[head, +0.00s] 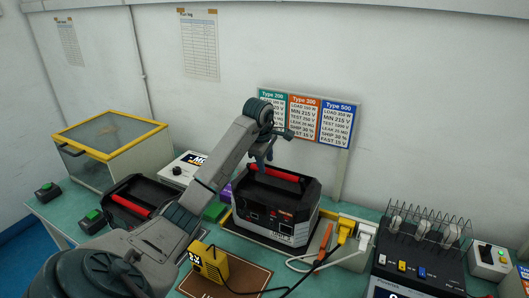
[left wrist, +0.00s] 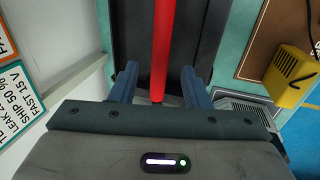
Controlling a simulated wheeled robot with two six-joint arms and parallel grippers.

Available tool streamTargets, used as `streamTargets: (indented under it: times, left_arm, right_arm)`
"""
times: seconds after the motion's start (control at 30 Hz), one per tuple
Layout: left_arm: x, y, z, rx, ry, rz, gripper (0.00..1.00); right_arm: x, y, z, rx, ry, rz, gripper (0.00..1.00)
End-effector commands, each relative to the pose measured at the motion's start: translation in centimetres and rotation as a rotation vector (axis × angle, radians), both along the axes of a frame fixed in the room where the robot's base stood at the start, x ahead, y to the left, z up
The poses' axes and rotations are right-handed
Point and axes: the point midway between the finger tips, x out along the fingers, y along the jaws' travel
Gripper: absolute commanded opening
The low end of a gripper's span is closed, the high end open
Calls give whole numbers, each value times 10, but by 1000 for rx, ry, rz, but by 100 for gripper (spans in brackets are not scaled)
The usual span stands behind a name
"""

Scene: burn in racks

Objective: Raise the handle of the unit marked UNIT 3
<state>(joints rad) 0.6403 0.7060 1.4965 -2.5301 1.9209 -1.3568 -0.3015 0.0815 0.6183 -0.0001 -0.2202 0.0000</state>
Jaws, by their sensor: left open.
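A black and grey unit (head: 268,215) with a red handle (head: 286,176) stands on the bench in the middle of the head view. The small print on its front is hard to read, so I cannot confirm the UNIT 3 marking. My left gripper (head: 262,161) is at the left part of the handle, pointing down. In the left wrist view, the red handle (left wrist: 163,45) runs between the two blue fingers of my open left gripper (left wrist: 158,88), with space on both sides. I cannot tell if the fingertips reach below the bar. My right gripper is not in view.
Another black unit with a red handle (head: 131,206) sits at the left, near a yellow-framed box (head: 110,137). A sign board (head: 304,117) stands behind. Plugs and cables (head: 347,231) and a rack device (head: 420,262) are at the right.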

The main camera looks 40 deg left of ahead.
Motion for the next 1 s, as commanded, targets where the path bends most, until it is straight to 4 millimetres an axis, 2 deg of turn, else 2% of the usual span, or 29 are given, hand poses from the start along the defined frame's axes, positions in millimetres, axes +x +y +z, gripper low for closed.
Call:
streamTargets:
  times: [0.03, 0.3, 0.5, 0.7, 0.73, 0.93, 0.97, 1.0]
  left_arm:
    - [2, 1, -6, -2, 5, 1, 43]
    - [10, 3, -42, -1, 1, 1, 43]
    - [13, 4, -52, -1, -1, 1, 43]
    - [13, 4, -53, -1, -2, 1, 43]
    - [13, 4, -52, -1, -2, 1, 41]
    - [13, 4, -52, -1, -2, 1, 1]
    - [13, 4, -52, -1, -2, 1, 0]
    - [13, 4, -52, -1, -2, 1, 18]
  right_arm:
    - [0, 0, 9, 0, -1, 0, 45]
    - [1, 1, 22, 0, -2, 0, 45]
    - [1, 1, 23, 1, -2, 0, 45]
    - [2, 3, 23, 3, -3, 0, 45]
    - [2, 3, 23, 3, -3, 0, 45]
    - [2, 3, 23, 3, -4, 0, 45]
    - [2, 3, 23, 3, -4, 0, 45]
    - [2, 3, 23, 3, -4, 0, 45]
